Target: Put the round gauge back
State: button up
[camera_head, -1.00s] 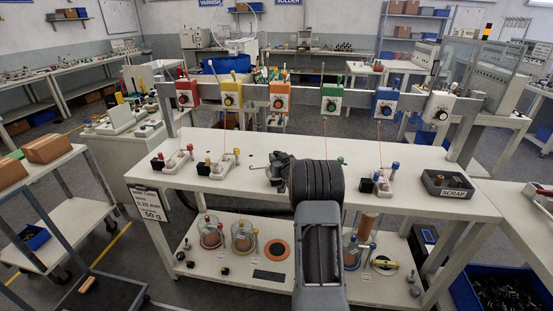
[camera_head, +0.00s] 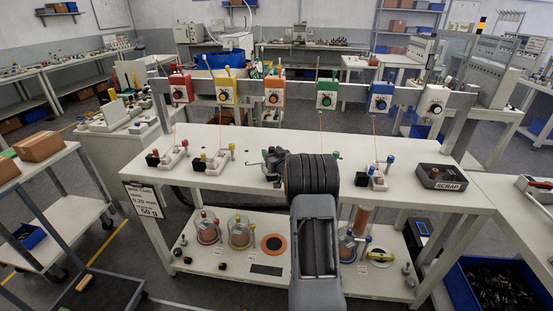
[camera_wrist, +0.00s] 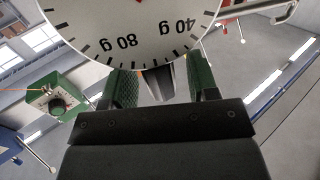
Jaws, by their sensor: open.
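A round gauge dial (camera_wrist: 130,25) with a white face fills the top of the wrist view, its "40 g" and "80 g" marks upside down. Its upper part is cut off by the frame. My gripper (camera_wrist: 163,75) is open, its two green-padded fingers just below the dial's lower rim. A dark tapered piece shows between the fingers; I cannot tell whether it belongs to the gauge or whether anything touches the pads. In the head view my arm hides the fingertips and the gauge. An orange disc (camera_head: 273,244) lies on the lower shelf, left of my arm.
The white bench (camera_head: 240,193) holds small fixtures and a SCRAP tray (camera_head: 441,176) at right. A rail behind carries coloured boxes, including a green one (camera_head: 327,94). Jars (camera_head: 241,235) stand on the lower shelf. A trolley (camera_head: 35,190) is left, a blue bin (camera_head: 500,285) right.

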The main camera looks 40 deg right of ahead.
jog(key=s+a+b, duration=0.2)
jog(key=s, duration=0.9)
jog(key=s+a+r+g, duration=0.3)
jog(key=a+g, duration=0.3)
jog(key=a, duration=0.6)
jog(key=s+a+f+n+g+y, duration=0.2)
jog(key=s+a+g, duration=0.6)
jog(key=s+a, duration=0.9)
jog(key=s+y, duration=0.1)
jog(key=s, duration=0.2)
jog(key=shift+s+a+f, duration=0.15)
jog(key=shift+a+f, duration=0.1)
jog(key=shift+a, duration=0.05)
jog(key=shift+c, duration=0.9)
jog(key=shift+d, duration=0.15)
jog(key=shift+c, duration=0.2)
